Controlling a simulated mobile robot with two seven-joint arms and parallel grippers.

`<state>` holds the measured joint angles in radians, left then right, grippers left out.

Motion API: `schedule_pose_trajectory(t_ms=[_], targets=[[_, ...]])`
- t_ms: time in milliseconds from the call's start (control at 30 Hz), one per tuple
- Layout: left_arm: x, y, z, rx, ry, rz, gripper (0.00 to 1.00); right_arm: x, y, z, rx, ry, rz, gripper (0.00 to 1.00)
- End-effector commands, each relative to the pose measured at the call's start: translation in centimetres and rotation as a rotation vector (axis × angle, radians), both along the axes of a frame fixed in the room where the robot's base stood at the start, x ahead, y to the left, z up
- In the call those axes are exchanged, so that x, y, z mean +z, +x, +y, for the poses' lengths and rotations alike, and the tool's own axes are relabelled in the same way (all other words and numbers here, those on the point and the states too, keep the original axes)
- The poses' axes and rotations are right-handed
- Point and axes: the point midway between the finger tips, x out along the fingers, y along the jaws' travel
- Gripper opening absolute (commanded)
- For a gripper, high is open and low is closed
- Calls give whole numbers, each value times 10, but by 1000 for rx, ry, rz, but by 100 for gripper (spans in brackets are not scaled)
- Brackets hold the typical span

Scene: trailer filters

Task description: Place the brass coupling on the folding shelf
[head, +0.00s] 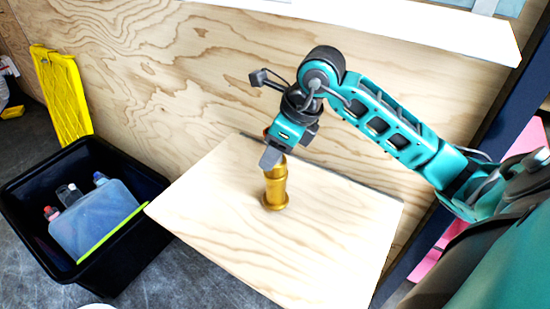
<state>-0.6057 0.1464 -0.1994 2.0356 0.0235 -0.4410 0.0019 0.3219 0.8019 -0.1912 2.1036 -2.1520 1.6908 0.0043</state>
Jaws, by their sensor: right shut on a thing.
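The brass coupling (276,188) is a gold-coloured stepped cylinder with a wider flange at its bottom. It stands upright over the middle of the folding shelf (330,235), a pale wooden board against the plywood wall. Its flange appears to touch the board, though I cannot tell whether a small gap lies under it. My right gripper (272,158) comes down from above and is shut on the top of the coupling, hiding its upper end. My left gripper is not in view.
A black crate (135,255) with bottles and a blue sheet-like item stands on the floor left of the shelf. A yellow folded item (62,95) leans behind it. A white ledge (400,25) runs above the arm. The board around the coupling is clear.

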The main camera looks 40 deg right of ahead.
Motion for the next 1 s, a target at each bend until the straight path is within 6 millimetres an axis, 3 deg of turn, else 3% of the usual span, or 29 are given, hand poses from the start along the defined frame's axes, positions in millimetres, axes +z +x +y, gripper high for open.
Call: schedule_pose_trajectory(t_ms=[167,500,533,767,1000], targets=[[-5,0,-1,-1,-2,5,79,-26,-1,0,0,3,2,0],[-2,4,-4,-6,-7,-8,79,-30,0,0,1,0,-2,0],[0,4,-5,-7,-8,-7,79,-29,-1,0,1,0,0,50],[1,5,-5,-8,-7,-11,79,-28,-1,0,0,1,1,72],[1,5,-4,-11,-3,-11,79,-28,-1,0,0,1,1,72]])
